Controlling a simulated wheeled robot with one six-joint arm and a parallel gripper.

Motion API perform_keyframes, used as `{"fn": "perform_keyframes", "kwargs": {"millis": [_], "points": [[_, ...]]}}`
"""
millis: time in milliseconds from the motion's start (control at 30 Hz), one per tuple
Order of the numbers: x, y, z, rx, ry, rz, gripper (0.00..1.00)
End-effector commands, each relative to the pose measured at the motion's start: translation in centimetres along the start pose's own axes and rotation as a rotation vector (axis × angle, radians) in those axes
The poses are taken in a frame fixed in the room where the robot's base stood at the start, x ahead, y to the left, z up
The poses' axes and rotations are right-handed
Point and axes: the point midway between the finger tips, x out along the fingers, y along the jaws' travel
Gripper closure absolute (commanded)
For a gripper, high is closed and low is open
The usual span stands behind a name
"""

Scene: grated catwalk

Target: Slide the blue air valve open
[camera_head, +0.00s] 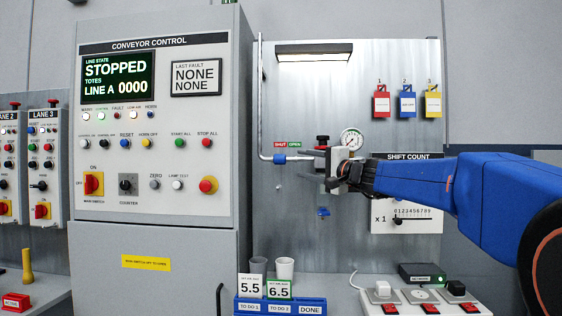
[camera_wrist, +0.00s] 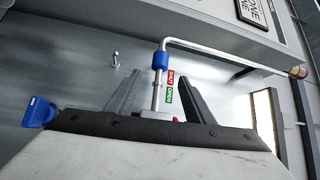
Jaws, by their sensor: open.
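The blue air valve is a blue sleeve (camera_head: 280,159) on a thin grey pipe (camera_head: 262,100) against the metal back panel. It sits under the red SHUT label (camera_head: 280,144), left of the green OPEN label (camera_head: 294,145). In the wrist view the blue sleeve (camera_wrist: 160,60) is near the pipe's bend, beyond the fingertips. My gripper (camera_head: 306,165) is open and empty, just right of the sleeve, fingers pointing left. In the wrist view my gripper (camera_wrist: 158,82) has a finger on either side of the pipe in the picture. I cannot tell whether either finger touches it.
A pressure gauge (camera_head: 352,138) and a black-and-red knob (camera_head: 322,141) are close above my gripper. A small blue fitting (camera_head: 323,212) is below it. The conveyor control cabinet (camera_head: 160,215) stands close on the left.

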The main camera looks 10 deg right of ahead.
Motion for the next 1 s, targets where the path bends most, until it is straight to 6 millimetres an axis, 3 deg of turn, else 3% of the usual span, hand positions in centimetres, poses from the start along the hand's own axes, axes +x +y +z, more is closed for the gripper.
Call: {"fn": "perform_keyframes", "kwargs": {"millis": [600, 800, 1000], "points": [[10.5, 0.0, 0.1, 0.000, -0.002, 0.000, 0.52], [12.0, 0.0, 0.1, 0.000, -0.002, 0.000, 0.52], [12.3, 0.0, 0.1, -0.001, -0.001, 0.000, 0.52]]}}
